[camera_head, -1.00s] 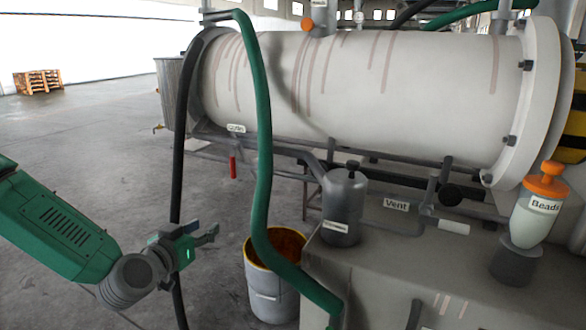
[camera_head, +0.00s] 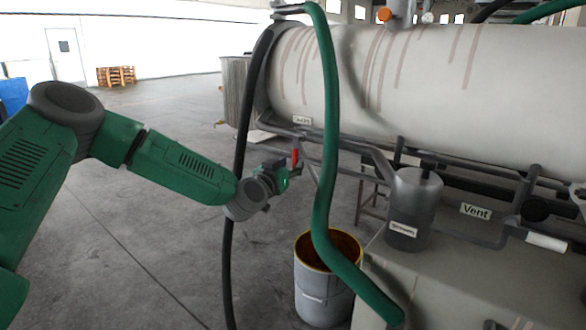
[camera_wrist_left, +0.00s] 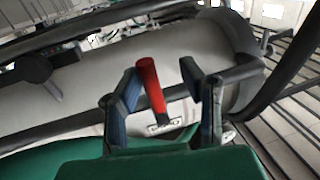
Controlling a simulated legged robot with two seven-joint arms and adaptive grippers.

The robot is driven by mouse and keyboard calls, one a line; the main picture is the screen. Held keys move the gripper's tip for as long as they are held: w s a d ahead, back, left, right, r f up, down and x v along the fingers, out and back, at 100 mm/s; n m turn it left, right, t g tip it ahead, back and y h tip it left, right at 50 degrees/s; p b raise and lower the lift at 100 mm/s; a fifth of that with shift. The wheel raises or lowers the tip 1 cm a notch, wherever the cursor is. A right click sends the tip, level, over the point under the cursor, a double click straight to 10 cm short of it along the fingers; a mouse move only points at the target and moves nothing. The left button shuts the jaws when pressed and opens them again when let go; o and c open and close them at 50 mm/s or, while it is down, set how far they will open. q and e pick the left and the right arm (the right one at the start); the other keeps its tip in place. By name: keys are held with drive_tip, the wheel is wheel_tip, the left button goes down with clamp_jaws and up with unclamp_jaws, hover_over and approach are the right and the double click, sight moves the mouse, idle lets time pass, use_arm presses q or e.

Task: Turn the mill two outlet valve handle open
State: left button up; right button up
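The red valve handle (camera_head: 295,158) hangs under the near left end of the large white mill tank (camera_head: 430,80), below a small white label (camera_head: 302,120). My left gripper (camera_head: 289,172) is at the handle in the head view. In the left wrist view the red handle (camera_wrist_left: 151,86) stands between the two fingers of my left gripper (camera_wrist_left: 168,100). The fingers are spread, with a gap visible on each side of the handle. Whether the handle lies fully at fingertip depth is hard to tell. My right gripper is not in view.
A green hose (camera_head: 329,130) hangs just right of my gripper, and a black hose (camera_head: 236,180) passes just left of it. An open drum (camera_head: 323,295) stands below. Floor at left is clear.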

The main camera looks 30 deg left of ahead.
use_arm(q)
drive_tip(key=shift+w+d+r, duration=0.15)
drive_tip(key=shift+w+d, duration=0.25)
drive_tip(key=shift+w, duration=0.2)
drive_tip(key=shift+d+r, duration=0.15)
drive_tip(key=shift+d, duration=0.15)
drive_tip(key=shift+a, duration=0.25)
clamp_jaws()
drive_tip(key=shift+a+f, duration=0.2)
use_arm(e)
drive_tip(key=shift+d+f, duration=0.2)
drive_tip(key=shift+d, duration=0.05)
